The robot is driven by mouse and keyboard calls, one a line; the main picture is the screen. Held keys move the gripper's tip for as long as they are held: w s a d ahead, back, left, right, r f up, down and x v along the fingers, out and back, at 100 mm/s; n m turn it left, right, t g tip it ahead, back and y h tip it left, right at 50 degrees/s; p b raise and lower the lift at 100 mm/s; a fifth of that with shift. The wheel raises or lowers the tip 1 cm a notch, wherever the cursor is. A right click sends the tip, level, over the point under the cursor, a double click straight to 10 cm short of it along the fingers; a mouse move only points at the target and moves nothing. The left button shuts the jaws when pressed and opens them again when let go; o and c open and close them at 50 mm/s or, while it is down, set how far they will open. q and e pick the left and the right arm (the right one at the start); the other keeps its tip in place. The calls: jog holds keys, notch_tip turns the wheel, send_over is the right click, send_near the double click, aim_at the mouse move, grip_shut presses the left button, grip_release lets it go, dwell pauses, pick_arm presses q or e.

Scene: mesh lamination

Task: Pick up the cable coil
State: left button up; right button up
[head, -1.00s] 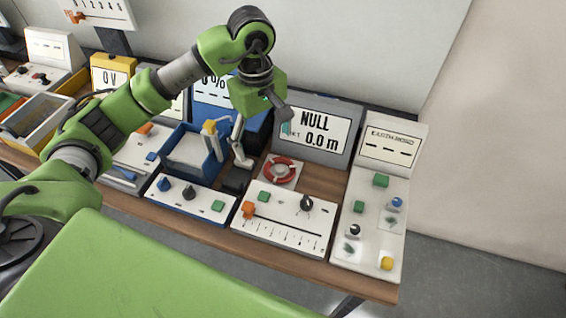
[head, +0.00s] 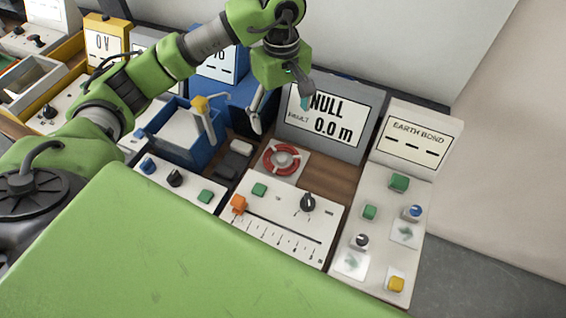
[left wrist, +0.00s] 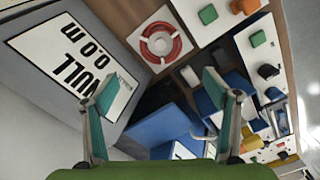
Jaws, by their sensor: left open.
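The cable coil is a red ring (head: 282,173) around a grey centre, lying on a pale square plate (head: 300,172) in front of the NULL display. It also shows whole at the top of the left wrist view (left wrist: 147,50). My left gripper (head: 281,112) is open and empty, with its fingers spread. In the head view it is above and behind the coil, in front of the blue unit and the display. In the left wrist view the coil is beyond the fingertips (left wrist: 160,86), apart from both. My right gripper is in neither view.
The tall NULL display (head: 362,108) stands close behind the coil. A blue bin (head: 172,147) is at left, a slider panel (head: 300,228) in front. The EARTH BOND panel (head: 385,190) is at right. Bare wood (head: 335,178) shows right of the coil.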

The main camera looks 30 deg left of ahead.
pick_arm(q)
notch_tip(320, 180, down, 2)
jog(key=f+b, duration=0.1)
jog(key=p, duration=0.2)
send_over(282, 158)
jog(key=f, duration=0.8)
jog(key=shift+w, duration=0.25)
jog(key=shift+s+f+p, duration=0.1)
jog(key=shift+f+p, duration=0.15)
jog(key=shift+p, duration=0.05)
jog(key=f+p, duration=0.1)
jog(key=f, duration=0.1)
jog(key=f+p, duration=0.1)
jog(key=f, duration=0.1)
jog(key=shift+s+d+f, duration=0.1)
jog(key=shift+s, duration=0.1)
jog(key=shift+f, duration=0.25)
jog(key=c, duration=1)
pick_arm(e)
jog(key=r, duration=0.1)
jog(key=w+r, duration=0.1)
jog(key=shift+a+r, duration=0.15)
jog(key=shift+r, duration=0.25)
pick_arm(q)
jog(key=shift+c, duration=0.2)
